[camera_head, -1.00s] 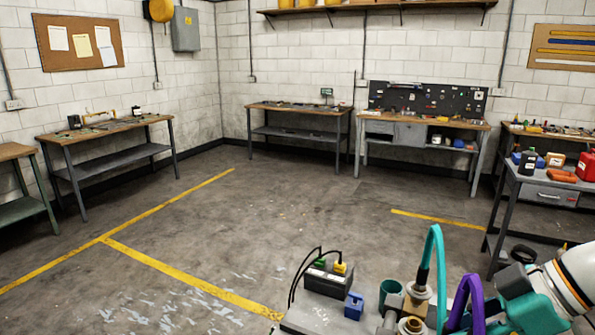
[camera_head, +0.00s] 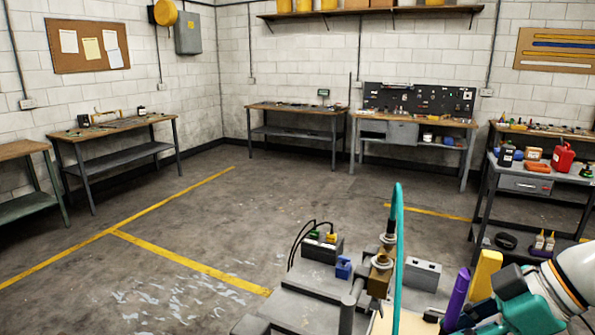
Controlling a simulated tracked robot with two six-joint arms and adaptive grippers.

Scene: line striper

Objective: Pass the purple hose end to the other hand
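The purple hose (camera_head: 456,298) rises at the lower right as a short, nearly straight, tilted length. Which part is its end, and where its lower part runs, I cannot tell. My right gripper (camera_head: 492,308), dark grey and teal on a white arm, is just right of the hose at the bottom edge. Its fingers are not clear, so I cannot tell whether it is open or holds the hose. My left gripper is not in view. The line striper (camera_head: 310,308) stands at bottom centre, with a teal hose (camera_head: 399,235) arching up from its brass fitting.
A yellow block (camera_head: 485,275) stands between the purple hose and my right arm. A grey box (camera_head: 422,273) and a black battery with cables (camera_head: 322,248) sit on or beside the machine. A grey workbench (camera_head: 540,188) with a red can is at right. The middle floor is clear.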

